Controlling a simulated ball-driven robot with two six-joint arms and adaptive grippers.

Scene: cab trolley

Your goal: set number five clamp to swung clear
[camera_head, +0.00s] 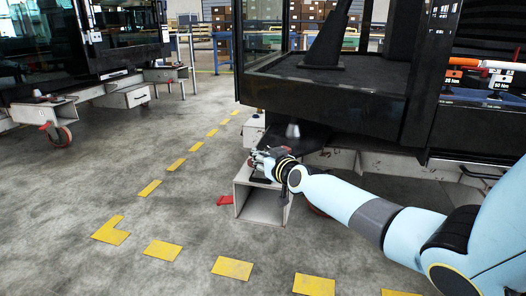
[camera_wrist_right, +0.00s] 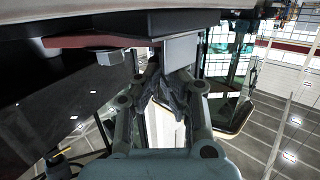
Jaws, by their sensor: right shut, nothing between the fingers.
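My right gripper (camera_head: 264,158) is at the front corner of the trolley under the cab, just above the open end of a pale box beam (camera_head: 240,192). In the right wrist view its fingers (camera_wrist_right: 172,88) are closed together with nothing between them. Their tips are close to a light grey block (camera_wrist_right: 180,50); I cannot tell whether they touch it. A dark red bar (camera_wrist_right: 92,41) with a small metal nut (camera_wrist_right: 111,57) lies beside this block, probably part of the clamp. No number is readable, and the gripper hides most of the clamp in the head view. My left gripper is out of view.
The black cab (camera_head: 325,90) overhangs the trolley close to my right arm. Another cab on a trolley (camera_head: 130,93) stands at left. Yellow floor marks (camera_head: 162,250) cross the clear floor. Orange-banded tools (camera_head: 462,62) are at right.

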